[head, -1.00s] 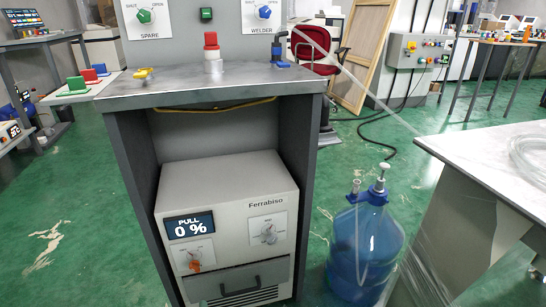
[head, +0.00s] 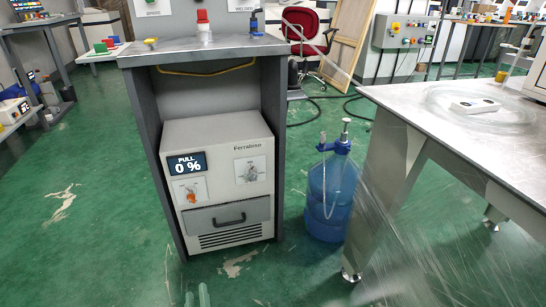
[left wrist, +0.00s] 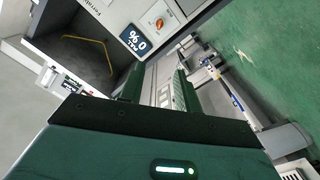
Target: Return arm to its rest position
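My right gripper is in neither view.
The machine stands inside a grey bench (head: 145,140) with a red button (head: 203,17) on top. A blue water bottle (head: 331,200) stands on the floor to its right. A metal table (head: 430,100) fills the right side. Green floor lies open at left.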

